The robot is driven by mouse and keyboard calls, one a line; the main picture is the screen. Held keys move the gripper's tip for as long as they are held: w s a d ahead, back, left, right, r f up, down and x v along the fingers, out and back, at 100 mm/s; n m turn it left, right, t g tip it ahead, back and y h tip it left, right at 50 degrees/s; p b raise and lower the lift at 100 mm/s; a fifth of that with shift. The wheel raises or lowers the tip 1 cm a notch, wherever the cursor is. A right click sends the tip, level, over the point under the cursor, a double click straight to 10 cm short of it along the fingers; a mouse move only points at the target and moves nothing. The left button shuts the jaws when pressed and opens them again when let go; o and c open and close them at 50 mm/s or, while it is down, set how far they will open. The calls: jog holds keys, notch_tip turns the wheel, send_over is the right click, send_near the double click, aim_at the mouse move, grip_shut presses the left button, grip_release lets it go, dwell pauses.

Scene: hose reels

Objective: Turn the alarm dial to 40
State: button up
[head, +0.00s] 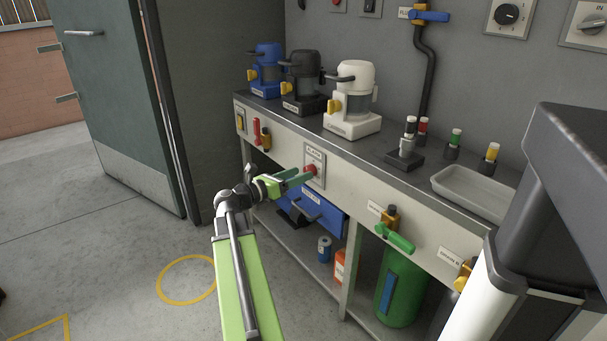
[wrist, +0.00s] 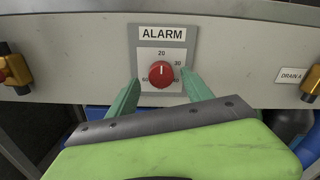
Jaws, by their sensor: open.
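The alarm dial is a round red knob on a white plate labelled ALARM, on the bench's front panel. In the wrist view the dial (wrist: 161,74) sits between my two green fingertips, with 20 above it and 30 to its upper right. Lower numbers are partly hidden by the fingers, and the pointer's exact setting is too small to tell. In the head view the dial (head: 311,170) is at the tip of my gripper (head: 300,177). My gripper (wrist: 160,80) is open, one finger on each side of the dial; contact is not clear.
The bench top (head: 375,150) carries blue, black and white machines and a tray (head: 470,191). Open floor lies left.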

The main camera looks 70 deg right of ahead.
jog(key=x, duration=0.2)
jog(key=shift+s+d, duration=0.2)
jog(key=shift+d, duration=0.1)
